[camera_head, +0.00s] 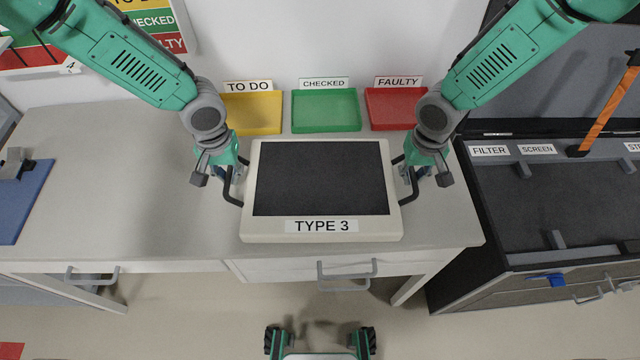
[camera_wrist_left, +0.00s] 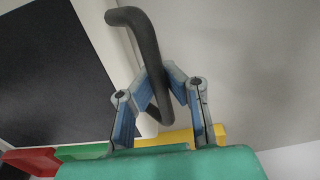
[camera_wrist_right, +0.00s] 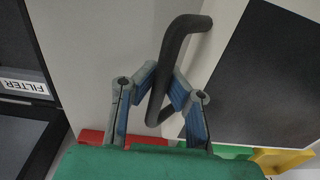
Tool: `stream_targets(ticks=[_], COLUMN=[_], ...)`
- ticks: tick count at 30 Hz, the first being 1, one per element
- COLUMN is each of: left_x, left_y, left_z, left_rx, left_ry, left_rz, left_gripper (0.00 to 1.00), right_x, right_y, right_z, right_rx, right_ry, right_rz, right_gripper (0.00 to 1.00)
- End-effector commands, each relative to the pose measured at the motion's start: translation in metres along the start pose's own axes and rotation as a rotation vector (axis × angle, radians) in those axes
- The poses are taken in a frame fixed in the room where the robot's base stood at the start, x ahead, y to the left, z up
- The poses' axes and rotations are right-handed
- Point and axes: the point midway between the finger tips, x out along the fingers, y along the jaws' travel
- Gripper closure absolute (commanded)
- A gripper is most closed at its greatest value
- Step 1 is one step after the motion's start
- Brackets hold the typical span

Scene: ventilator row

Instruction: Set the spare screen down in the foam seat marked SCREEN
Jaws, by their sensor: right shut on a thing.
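The spare screen (camera_head: 249,190), a cream panel with a dark display and a TYPE 3 label, is in the middle of the head view, over the table's front part. It has a dark handle on each side. My left gripper (camera_wrist_left: 158,72) has its fingers closed around the left handle (camera_wrist_left: 135,18). My right gripper (camera_wrist_right: 166,74) is shut on the right handle (camera_wrist_right: 185,25). Whether the screen touches the table is hard to tell. The SCREEN label (camera_head: 537,149) is on the back edge of the dark foam case (camera_head: 585,205) at the right.
Yellow TO DO (camera_head: 253,115), green CHECKED (camera_head: 325,110) and red FAULTY (camera_head: 392,108) trays stand behind the screen. An orange strap (camera_head: 608,105) crosses the case's open lid. A FILTER label (camera_head: 489,151) is beside SCREEN. The table's left part (camera_head: 110,180) is clear.

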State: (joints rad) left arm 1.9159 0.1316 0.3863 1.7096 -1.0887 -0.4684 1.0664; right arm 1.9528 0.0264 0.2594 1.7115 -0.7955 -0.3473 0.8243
Motion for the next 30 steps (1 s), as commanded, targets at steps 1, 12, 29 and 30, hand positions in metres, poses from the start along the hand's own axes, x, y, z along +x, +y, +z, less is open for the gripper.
stream_targets(ticks=[1, 12, 29, 30], left_x=[0.000, -0.009, -0.051, -0.051], left_y=[0.000, -0.003, -0.003, -0.003], left_z=[0.000, -0.001, -0.001, -0.001], left_rx=[0.001, 0.001, -0.001, -0.001], left_ry=[0.001, 0.002, 0.003, 0.003], left_rz=[0.003, 0.006, 0.004, 0.005], left_gripper=[1.00, 1.00, 1.00, 1.00], right_x=[0.001, -0.009, -0.051, -0.051], right_y=[0.000, -0.003, -0.002, -0.002], right_z=[0.001, 0.000, 0.001, 0.001], right_rx=[0.003, 0.001, 0.001, 0.000], right_ry=[-0.003, -0.001, -0.001, -0.001], right_rz=[0.004, 0.007, 0.005, 0.006], right_gripper=[1.00, 1.00, 1.00, 1.00])
